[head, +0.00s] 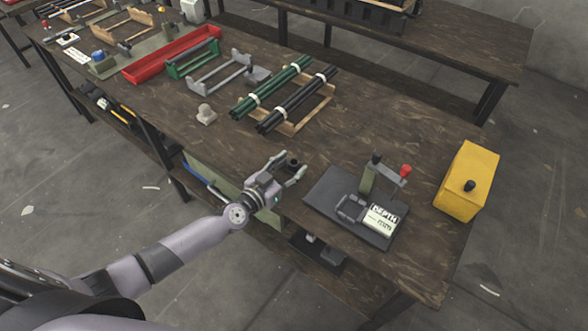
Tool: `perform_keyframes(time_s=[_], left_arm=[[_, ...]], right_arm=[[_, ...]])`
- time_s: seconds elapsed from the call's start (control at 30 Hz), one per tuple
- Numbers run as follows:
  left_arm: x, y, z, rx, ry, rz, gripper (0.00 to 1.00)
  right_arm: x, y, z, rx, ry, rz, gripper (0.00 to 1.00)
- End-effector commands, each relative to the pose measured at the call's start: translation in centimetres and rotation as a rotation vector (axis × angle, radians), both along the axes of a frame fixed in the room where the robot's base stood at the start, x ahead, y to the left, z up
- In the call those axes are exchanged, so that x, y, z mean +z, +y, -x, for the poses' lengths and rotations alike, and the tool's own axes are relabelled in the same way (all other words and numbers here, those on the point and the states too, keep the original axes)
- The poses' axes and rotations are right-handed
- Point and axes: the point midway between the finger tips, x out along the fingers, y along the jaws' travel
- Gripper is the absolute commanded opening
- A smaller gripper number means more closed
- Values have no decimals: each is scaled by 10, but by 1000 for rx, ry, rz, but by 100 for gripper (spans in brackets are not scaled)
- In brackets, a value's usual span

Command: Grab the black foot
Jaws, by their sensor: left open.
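A small black round piece (292,159), which looks like the black foot, stands on the brown wooden bench near its front edge. My left gripper (293,165) reaches in from the left over that edge, with its fingers spread apart. The piece is at the fingertips, roughly between them. I cannot tell whether either finger touches it. My right gripper is out of the picture.
A dark press base with a red-knobbed lever (405,170) and a white label stands right of my gripper. A yellow box (466,182) stands farther right. Green tubes (270,88) and black tubes (297,101) lie behind on a wooden rack.

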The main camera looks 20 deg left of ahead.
Motion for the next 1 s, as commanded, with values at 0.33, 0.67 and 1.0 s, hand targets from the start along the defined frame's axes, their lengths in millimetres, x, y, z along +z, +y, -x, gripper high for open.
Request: perform_keyframes(time_s=[0.33, 0.67, 1.0], left_arm=[[0, -2, -6, 0, 1, 0, 46], [0, -2, -6, 0, 1, 0, 24], [0, -2, -6, 0, 0, 0, 11]], right_arm=[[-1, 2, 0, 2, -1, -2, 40], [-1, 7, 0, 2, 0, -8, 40], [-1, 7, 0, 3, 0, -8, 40]])
